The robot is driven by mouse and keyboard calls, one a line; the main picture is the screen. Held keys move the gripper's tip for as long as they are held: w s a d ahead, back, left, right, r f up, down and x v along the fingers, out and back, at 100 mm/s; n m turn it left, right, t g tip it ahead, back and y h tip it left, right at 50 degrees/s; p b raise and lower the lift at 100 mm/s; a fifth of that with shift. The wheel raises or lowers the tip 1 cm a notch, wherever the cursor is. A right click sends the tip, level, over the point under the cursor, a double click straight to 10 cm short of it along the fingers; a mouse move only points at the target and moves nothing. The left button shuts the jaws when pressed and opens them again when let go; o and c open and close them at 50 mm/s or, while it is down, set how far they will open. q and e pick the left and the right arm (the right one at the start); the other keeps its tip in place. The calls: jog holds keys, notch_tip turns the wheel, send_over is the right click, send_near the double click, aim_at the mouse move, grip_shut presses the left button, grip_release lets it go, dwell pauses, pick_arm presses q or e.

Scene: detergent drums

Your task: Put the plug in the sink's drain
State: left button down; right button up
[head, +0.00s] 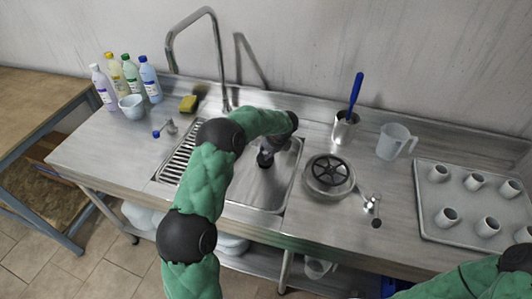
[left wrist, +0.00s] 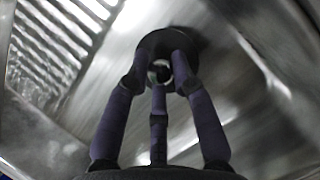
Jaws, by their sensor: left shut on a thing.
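My left gripper (head: 265,158) reaches down into the metal sink (head: 290,160). In the left wrist view its three dark fingers (left wrist: 165,85) are closed around the small knob of the plug (left wrist: 150,45), a dark round disc. The disc is low over the sink floor, with a dark shadow to its right. I cannot tell whether it touches the floor or sits in the drain. The drain itself is not visible; the plug and fingers cover that area. My right gripper is out of view; only its arm shows at lower right.
A slatted drainer (head: 177,160) lies along the sink's left. A tall faucet (head: 218,60) rises behind. A round metal item with black spokes (head: 328,172) stands right of the sink, near a clear jug (head: 394,141) and a tray (head: 425,175) of cups. Bottles (head: 131,74) stand back left.

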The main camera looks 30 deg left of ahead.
pick_arm(q)
jog(key=shift+f+b, duration=0.4)
jog(key=shift+f, duration=0.5)
dwell(0.5)
jog(key=c, duration=1)
grip_release()
jog(key=v, duration=1.2)
